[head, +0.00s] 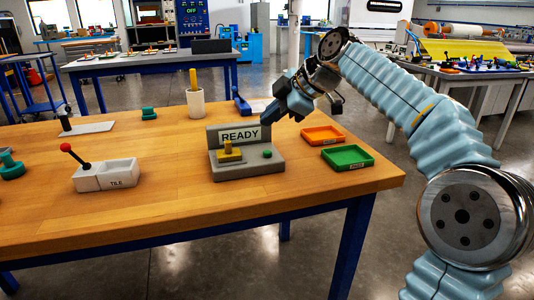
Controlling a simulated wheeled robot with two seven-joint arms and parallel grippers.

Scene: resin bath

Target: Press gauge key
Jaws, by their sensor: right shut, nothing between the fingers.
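A grey gauge (228,171) stands near the front middle of the wooden table, with an upright panel that reads READY (240,135). A yellow block (230,150) sits on its base at the left. A round green key (267,153) is on its base at the right. My right gripper (271,114) is shut and empty. In the picture it is above the green key, by the upper right corner of the panel, apart from the key. My left gripper is out of view.
An orange tray (311,141) and a green tray (335,164) lie right of the gauge. A white block marked TILE (121,180) holds a red-knobbed tool (67,148) at the left. A white cup (195,106) with a yellow stick stands behind. The table front is clear.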

